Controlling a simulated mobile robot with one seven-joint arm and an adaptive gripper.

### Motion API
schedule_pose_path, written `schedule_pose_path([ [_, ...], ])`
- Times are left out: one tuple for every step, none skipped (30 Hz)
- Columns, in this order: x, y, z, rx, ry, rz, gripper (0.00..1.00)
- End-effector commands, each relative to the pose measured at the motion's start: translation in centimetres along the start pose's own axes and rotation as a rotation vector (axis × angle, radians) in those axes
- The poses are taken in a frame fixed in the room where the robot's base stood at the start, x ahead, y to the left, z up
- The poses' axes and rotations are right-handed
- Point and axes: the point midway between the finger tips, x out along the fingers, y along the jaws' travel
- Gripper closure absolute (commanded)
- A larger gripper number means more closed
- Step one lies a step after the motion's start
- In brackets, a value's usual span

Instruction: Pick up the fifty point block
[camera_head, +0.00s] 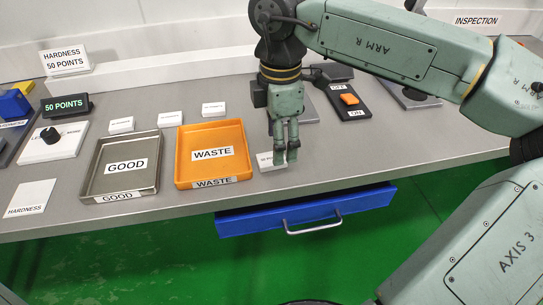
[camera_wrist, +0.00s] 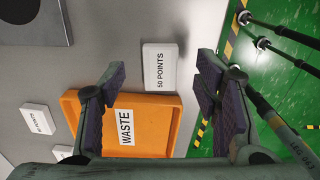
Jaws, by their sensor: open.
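The fifty point block (camera_head: 266,162) is a small white block on the grey bench, right of the orange waste tray and near the front edge. In the wrist view the block (camera_wrist: 160,67) shows its "50 POINTS" label clearly. My gripper (camera_head: 285,156) points down at the block and partly hides it in the head view. In the wrist view my gripper (camera_wrist: 162,72) is open, with one finger on each side of the block and gaps between. I cannot tell whether the fingertips have come down to the block's height.
The orange waste tray (camera_head: 180,181) and the metal good tray (camera_head: 87,194) stand to the left. Several white blocks, such as one (camera_head: 213,109), lie behind them. A black switch panel (camera_head: 335,106) is at the back right. A blue drawer (camera_head: 228,224) sticks out below the front edge.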

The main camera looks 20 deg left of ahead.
Motion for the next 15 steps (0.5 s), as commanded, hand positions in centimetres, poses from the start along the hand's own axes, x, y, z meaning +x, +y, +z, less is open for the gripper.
schedule_pose_path([
  [0.5, -0.1, 0.1, -0.001, 0.004, -0.003, 0.43],
  [0.9, -0.2, 0.2, -0.001, 0.005, -0.003, 0.43],
  [1.6, -0.2, 0.2, -0.002, 0.004, -0.003, 0.43],
  [2.1, -0.2, 0.2, -0.002, 0.003, -0.002, 0.43],
  [2.5, -0.2, 0.3, -0.002, 0.002, -0.002, 0.43],
  [2.9, -0.1, 0.2, -0.001, 0.002, -0.002, 0.43],
  [3.1, -0.1, 0.2, -0.001, 0.002, 0.0, 0.43],
  [3.3, -0.1, 0.2, -0.001, 0.002, 0.001, 0.43],
  [3.5, -0.1, 0.2, -0.001, 0.002, 0.001, 0.43],
  [3.6, -0.1, 0.2, -0.001, 0.002, 0.001, 0.43],
  [3.6, -0.1, 0.2, 0.0, 0.001, 0.001, 0.43],
  [3.6, -0.1, 0.2, 0.0, 0.001, 0.001, 0.43],
  [3.6, -0.1, 0.2, 0.0, 0.001, 0.001, 0.43],
  [3.6, -0.1, 0.2, 0.0, 0.001, 0.001, 0.43],
  [3.6, -0.1, 0.2, 0.0, 0.001, 0.001, 0.43],
])
